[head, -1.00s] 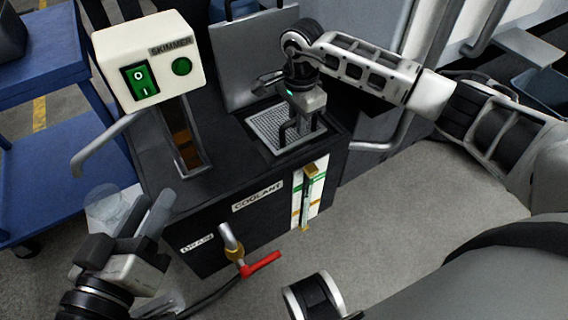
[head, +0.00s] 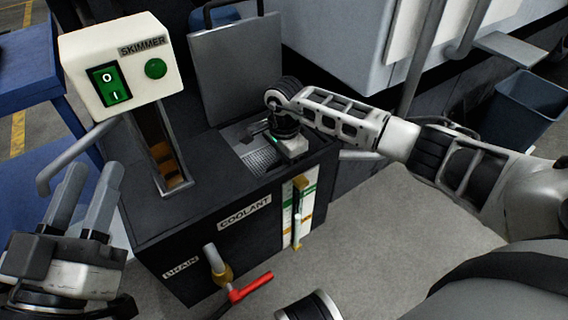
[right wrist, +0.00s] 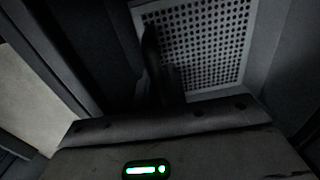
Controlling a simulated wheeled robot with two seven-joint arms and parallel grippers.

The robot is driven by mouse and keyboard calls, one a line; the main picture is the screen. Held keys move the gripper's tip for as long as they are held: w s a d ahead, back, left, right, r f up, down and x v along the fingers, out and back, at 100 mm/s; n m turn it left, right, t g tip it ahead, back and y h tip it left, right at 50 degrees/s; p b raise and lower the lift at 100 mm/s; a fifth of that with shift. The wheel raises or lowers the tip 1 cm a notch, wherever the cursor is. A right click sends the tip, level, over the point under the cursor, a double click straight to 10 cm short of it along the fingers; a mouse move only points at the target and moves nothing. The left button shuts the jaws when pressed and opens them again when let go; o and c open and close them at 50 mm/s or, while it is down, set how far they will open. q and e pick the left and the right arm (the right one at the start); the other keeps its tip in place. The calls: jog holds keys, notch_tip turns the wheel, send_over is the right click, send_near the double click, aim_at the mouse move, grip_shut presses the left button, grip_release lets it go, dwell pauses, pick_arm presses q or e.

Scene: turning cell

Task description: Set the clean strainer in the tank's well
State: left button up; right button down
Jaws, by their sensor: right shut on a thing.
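The strainer, a light grey perforated piece (head: 262,158), is at the well opening in the black coolant tank's top (head: 190,212). Its holed surface also shows in the right wrist view (right wrist: 205,45). My right gripper (head: 288,150) is over the well, low and close to the tank top, shut on the strainer. Its fingertips and the gripped part are hidden in the head view and dark in the wrist view. The strainer looks sunk within the opening; whether it rests on the bottom I cannot tell. My left gripper (head: 86,195) is open and empty, left of the tank.
The white skimmer box (head: 120,70) stands at the tank's left. A grey raised lid (head: 237,70) is behind the well. A red-handled drain valve (head: 250,287) and sight gauge (head: 298,213) are on the front. A blue cart (head: 35,110) stands left, a bin (head: 522,110) right.

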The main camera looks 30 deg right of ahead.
jog(key=c, duration=1.4)
grip_release()
jog(key=shift+c, duration=0.2)
